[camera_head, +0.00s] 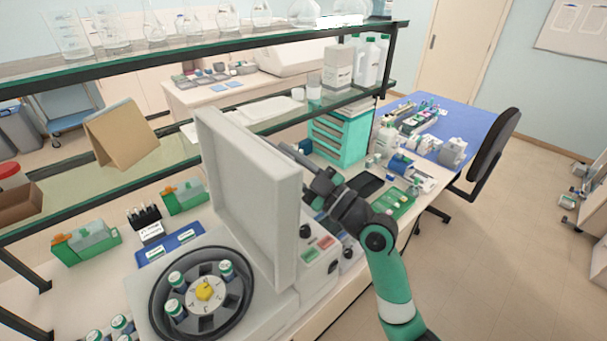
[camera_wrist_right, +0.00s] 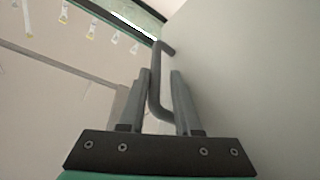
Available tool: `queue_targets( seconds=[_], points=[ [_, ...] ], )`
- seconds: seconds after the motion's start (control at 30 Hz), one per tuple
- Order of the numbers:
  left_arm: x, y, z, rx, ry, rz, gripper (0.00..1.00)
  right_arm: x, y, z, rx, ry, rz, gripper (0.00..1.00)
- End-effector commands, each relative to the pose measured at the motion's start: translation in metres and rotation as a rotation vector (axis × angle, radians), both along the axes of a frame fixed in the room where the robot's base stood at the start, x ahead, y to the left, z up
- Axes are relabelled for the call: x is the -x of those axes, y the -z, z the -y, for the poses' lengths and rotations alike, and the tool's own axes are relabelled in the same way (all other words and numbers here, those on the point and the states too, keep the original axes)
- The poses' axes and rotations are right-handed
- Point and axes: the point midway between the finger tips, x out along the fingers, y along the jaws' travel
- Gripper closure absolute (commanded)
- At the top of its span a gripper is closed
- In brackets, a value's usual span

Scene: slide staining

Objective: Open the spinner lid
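The spinner (camera_head: 275,318) is a light grey machine with a round dark rotor holding several green-capped vials and a yellow hub. Its lid (camera_head: 245,190) stands raised, nearly upright, with the rotor uncovered. My right gripper (camera_head: 287,150) is beside the upper right edge of the lid. In the right wrist view, a dark bent handle (camera_wrist_right: 157,85) runs between the two fingers of this gripper (camera_wrist_right: 161,75). The fingers stand apart with a gap beside the handle, so they are not closed on it. My left gripper is not in view.
A glass shelf (camera_head: 120,58) with flasks runs above and behind the spinner. Green boxes (camera_head: 88,243) and a blue slide tray (camera_head: 168,250) lie to its left. A teal drawer unit (camera_head: 342,133) and a green board (camera_head: 395,203) are to the right.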

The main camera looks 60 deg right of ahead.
Motion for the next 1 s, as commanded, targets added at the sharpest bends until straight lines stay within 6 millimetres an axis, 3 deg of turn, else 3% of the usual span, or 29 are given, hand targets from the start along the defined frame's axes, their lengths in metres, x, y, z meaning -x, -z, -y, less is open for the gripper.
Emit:
queue_targets(
  seconds=[0.2, 0.37, 1.0],
  points=[
    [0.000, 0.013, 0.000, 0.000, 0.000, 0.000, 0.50, 0.050, 0.021, -0.003, -0.001, 0.003, -0.003, 0.70],
    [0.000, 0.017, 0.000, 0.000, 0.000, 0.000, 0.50, 0.071, 0.027, -0.004, -0.001, 0.000, -0.003, 0.70],
    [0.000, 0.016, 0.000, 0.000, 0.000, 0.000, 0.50, 0.076, 0.026, -0.005, 0.000, 0.000, -0.002, 0.70]
  ],
)
